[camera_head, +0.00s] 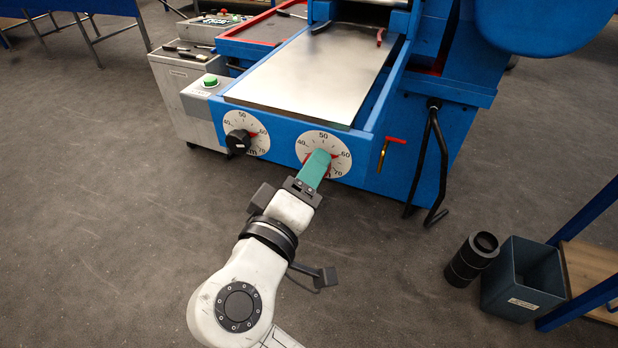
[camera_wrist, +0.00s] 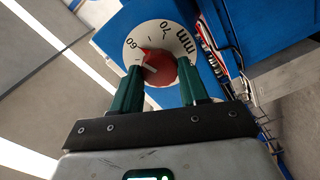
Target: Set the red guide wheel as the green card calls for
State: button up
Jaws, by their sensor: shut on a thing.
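The red guide wheel (camera_wrist: 163,66) sits at the middle of a white round dial (camera_wrist: 140,33) in the wrist view. A pale line shows on the wheel's face; the numbers 60 and 70 are legible near the rim, but I cannot tell the exact reading. My gripper (camera_wrist: 161,72) has its two green fingers shut on either side of the wheel. In the head view my gripper (camera_head: 318,158) reaches the right-hand dial (camera_head: 334,142) on the blue machine's front and hides most of the wheel. I cannot make out a green card in either view.
A second dial with a black knob (camera_head: 238,141) is to the left, with a green button (camera_head: 210,81) above it. A red-handled lever (camera_head: 388,149) is close on the right. A black cylinder (camera_head: 471,258) and a grey bin (camera_head: 521,280) stand on the floor at right.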

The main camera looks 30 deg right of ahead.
jog(key=shift+f, duration=0.1)
dwell(0.3)
jog(key=o, duration=1.1)
jog(key=shift+c, duration=0.2)
jog(key=v, duration=1.1)
jog(key=shift+d, duration=0.1)
